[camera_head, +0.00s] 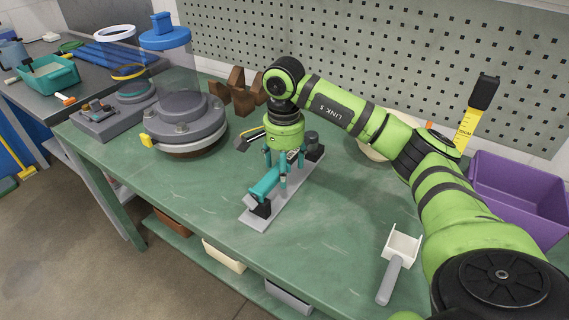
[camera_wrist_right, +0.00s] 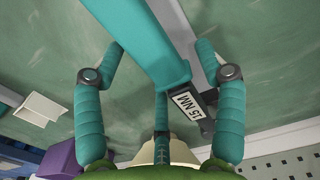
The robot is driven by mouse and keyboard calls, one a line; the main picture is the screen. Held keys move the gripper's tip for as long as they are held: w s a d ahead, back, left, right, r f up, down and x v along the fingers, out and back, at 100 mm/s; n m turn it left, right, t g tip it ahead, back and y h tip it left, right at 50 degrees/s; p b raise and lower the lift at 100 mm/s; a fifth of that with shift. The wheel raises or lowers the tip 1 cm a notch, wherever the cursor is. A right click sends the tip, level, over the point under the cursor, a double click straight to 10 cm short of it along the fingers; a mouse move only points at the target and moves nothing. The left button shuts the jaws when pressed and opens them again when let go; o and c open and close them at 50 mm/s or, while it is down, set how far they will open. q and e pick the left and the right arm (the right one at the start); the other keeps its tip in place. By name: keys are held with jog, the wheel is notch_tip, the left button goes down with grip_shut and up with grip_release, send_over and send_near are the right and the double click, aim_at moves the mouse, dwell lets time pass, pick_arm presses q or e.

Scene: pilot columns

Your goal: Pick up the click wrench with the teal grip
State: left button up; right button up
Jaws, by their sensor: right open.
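The click wrench with the teal grip (camera_head: 264,185) lies on a narrow grey stand (camera_head: 278,206) on the green bench, its grip end toward the near left. In the right wrist view its teal grip (camera_wrist_right: 143,38) runs between my fingers, with a white "15 NM" label (camera_wrist_right: 188,103) beside it. My right gripper (camera_head: 280,173) points down over the wrench. Its teal fingers (camera_wrist_right: 160,55) are open, spread on either side of the grip, with gaps visible. My left gripper is not in view.
A grey round machine (camera_head: 188,118) stands left of the stand, with a brown wooden block (camera_head: 237,95) behind. A white scoop (camera_head: 396,262) lies at the front right. A purple bin (camera_head: 518,200) is at far right. Bench left of the scoop is clear.

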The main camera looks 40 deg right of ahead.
jog(key=shift+f, duration=0.2)
grip_shut()
jog(key=shift+r, duration=0.1)
